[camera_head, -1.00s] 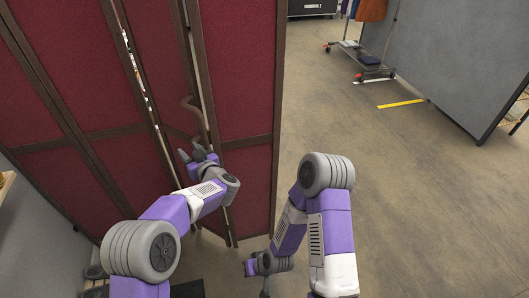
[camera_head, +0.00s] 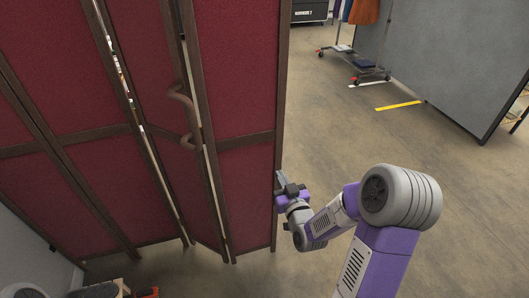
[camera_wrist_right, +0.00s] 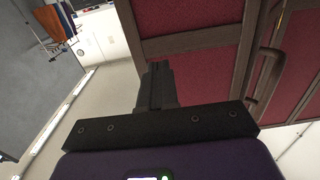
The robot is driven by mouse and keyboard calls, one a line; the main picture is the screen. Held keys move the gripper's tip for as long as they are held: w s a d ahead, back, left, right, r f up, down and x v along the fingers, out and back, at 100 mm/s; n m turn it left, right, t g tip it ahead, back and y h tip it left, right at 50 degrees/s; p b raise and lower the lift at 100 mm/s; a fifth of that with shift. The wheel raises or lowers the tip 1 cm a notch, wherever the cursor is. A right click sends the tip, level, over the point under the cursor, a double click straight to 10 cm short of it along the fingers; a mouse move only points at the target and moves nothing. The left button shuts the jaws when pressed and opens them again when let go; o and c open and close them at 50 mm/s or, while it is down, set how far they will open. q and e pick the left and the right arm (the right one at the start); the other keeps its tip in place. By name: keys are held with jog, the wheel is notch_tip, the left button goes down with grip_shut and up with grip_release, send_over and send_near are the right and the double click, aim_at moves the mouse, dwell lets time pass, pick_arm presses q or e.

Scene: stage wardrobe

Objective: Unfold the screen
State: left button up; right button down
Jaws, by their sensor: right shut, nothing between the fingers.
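The folding screen (camera_head: 237,80) stands upright on the left, with dark red panels in brown frames set at angles to each other and narrow gaps between some. A curved brown handle (camera_head: 184,118) is on a panel frame near the middle; it also shows in the right wrist view (camera_wrist_right: 266,75). My right gripper (camera_head: 281,182) is shut and empty, at the free right edge of the rightmost panel. In the right wrist view its fingers (camera_wrist_right: 156,82) overlap the panel's frame edge; I cannot tell whether they touch it. My left gripper is out of view.
Floor to the right of the screen is clear, with a yellow tape strip (camera_head: 400,105). A grey partition (camera_head: 450,60) stands at the right and a wheeled clothes rack (camera_head: 371,73) at the back. A dark case (camera_head: 309,10) sits far back.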

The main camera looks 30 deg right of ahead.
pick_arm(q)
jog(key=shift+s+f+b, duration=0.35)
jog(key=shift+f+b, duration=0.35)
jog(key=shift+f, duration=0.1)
pick_arm(e)
send_near(265, 143)
jog(key=x, duration=0.6)
jog(key=shift+w, duration=0.4)
jog(key=shift+d, duration=0.1)
